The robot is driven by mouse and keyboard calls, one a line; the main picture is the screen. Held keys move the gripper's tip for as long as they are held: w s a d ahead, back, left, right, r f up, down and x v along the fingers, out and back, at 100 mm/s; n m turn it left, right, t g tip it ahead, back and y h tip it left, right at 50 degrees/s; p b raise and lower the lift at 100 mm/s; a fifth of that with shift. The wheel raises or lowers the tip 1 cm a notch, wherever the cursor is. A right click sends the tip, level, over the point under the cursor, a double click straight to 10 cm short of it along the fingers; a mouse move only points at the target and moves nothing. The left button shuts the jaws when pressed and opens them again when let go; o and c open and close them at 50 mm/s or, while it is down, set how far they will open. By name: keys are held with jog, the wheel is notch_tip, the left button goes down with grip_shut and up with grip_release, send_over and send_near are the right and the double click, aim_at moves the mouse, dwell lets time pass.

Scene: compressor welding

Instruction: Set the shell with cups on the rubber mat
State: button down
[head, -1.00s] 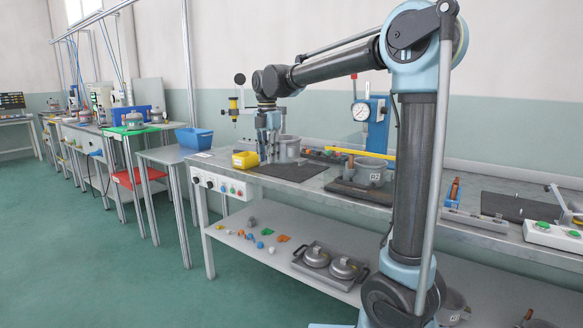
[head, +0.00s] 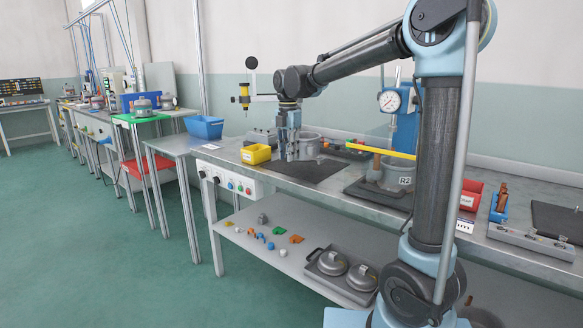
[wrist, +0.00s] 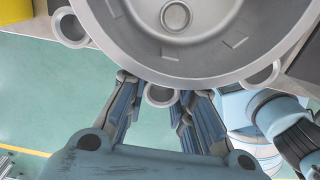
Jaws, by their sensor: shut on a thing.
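The shell with cups is a grey, open round vessel (head: 309,141) at the back of the near bench in the head view. In the wrist view the shell (wrist: 210,58) fills the top, with small round cups at its rim. My gripper (head: 290,158) is at the shell's left front side. In the wrist view my gripper's fingers (wrist: 160,92) are on either side of the nearest cup (wrist: 160,95), shut on the shell there. The black rubber mat (head: 318,173) lies flat below and in front. I cannot tell whether the shell touches it.
A yellow bin (head: 257,154) stands left of the mat. To the right are a fixture marked R2 (head: 388,178) and a dial gauge stand (head: 391,102). A yellow-tipped tool (head: 244,97) hangs behind the bin. The front part of the mat is clear.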

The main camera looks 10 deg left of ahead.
jog(key=shift+s+a+f, duration=0.1)
jog(key=shift+f, duration=2.45)
jog(key=c, duration=1.4)
grip_release()
jog(key=shift+o, duration=0.2)
notch_tip(320, 180, up, 12)
